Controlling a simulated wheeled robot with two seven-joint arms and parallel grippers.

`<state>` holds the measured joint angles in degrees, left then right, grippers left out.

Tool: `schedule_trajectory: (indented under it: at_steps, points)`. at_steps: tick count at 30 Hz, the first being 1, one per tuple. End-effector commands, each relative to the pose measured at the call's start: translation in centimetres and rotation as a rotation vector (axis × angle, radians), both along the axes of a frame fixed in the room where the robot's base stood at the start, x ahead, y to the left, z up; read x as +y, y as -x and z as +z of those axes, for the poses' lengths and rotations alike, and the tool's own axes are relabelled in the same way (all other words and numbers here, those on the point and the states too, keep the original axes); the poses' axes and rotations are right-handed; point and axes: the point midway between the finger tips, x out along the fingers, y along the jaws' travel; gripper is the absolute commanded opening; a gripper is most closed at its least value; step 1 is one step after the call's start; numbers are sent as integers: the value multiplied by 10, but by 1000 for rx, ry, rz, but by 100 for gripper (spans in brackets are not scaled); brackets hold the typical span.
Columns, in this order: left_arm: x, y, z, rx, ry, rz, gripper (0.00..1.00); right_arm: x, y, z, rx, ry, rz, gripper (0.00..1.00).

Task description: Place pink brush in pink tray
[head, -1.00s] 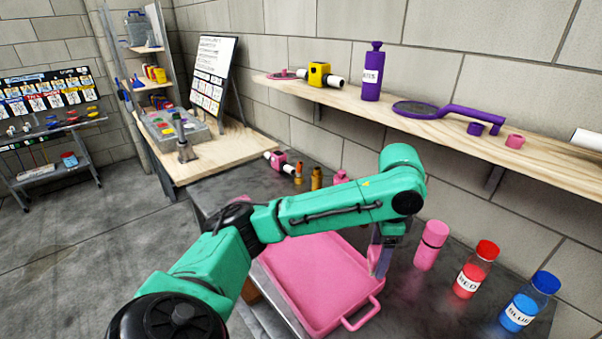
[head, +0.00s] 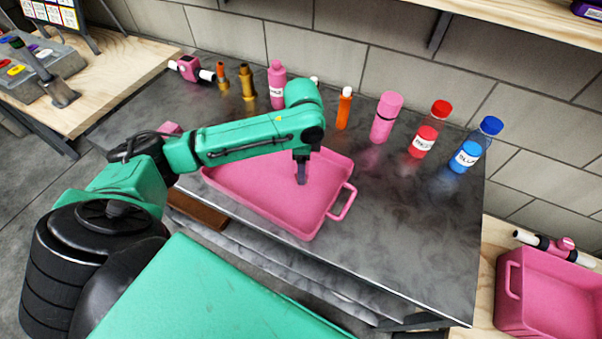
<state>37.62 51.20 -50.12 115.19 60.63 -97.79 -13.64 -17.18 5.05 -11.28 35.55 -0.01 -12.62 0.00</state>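The pink tray (head: 240,195) lies on the dark metal table, with a loop handle at its right end. My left arm reaches across its far side. My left gripper (head: 301,180) points down over the tray's right half, and I see nothing clearly held in it. Its fingers are small and dark, so I cannot tell whether they are open or shut. I cannot make out a pink brush for certain. A small pink piece (head: 170,128) shows behind my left arm, left of the tray, mostly hidden. My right gripper is not in view.
A pink bottle (head: 277,85), an orange bottle (head: 344,108), a pink cylinder (head: 386,117), a red bottle (head: 430,128) and a blue bottle (head: 475,145) line the table's back. A deep pink bin (head: 548,295) stands at right. The table right of the tray is clear.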

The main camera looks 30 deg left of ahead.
Motion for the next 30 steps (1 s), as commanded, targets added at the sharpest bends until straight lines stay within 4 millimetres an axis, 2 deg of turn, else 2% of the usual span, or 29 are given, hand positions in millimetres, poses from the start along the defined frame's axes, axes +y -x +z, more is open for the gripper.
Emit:
schedule_trajectory:
  at_steps: [6, 17, 18, 19, 20, 30]
  points:
    - [-1, 1, -40, 3, 0, -1, 10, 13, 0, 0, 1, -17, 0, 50]
    - [0, 0, -47, 0, 0, 0, 10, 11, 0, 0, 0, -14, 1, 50]
    - [0, 0, -47, 0, 0, -1, 76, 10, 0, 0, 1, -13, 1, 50]
    - [0, 0, -47, 0, 0, -1, 87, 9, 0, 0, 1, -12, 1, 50]
    - [0, 0, -47, 0, 0, -1, 94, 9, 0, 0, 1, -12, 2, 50]
    - [0, 0, -44, -2, -1, -1, 94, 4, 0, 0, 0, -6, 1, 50]
